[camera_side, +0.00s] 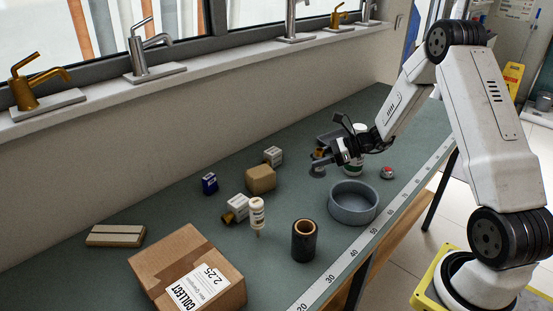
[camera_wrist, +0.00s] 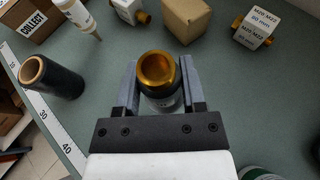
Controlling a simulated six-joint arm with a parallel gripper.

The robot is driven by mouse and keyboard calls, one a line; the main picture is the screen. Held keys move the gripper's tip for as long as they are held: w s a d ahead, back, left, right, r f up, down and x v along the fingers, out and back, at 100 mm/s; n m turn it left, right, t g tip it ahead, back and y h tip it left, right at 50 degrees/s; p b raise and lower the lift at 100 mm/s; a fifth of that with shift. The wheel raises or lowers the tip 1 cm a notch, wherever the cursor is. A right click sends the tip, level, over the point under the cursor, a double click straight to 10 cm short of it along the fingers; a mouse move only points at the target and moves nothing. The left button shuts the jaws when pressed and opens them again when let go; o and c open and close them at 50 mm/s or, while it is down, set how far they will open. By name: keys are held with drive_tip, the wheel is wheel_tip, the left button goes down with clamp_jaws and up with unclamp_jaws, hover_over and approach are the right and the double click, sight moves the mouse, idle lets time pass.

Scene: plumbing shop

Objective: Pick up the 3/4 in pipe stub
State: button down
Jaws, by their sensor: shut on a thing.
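My gripper (camera_side: 322,168) is above the far right part of the bench in the side view. In the wrist view its two jaws (camera_wrist: 160,85) are shut on a short round piece, the pipe stub (camera_wrist: 158,70).
A blue-grey round bowl (camera_side: 353,203) stands near the bench's front edge. A black tube (camera_side: 304,243), a white bottle (camera_side: 257,214), a brown block (camera_side: 261,179) and several small boxes stand left of my gripper. A large carton (camera_side: 187,272) is at the front left.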

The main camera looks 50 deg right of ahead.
drive_tip(key=s+a+r, duration=0.2)
drive_tip(key=s+r, duration=0.2)
drive_tip(key=s, duration=0.4)
drive_tip(key=shift+s, duration=0.25)
drive_tip(key=shift+a, duration=0.1)
idle(0.3)
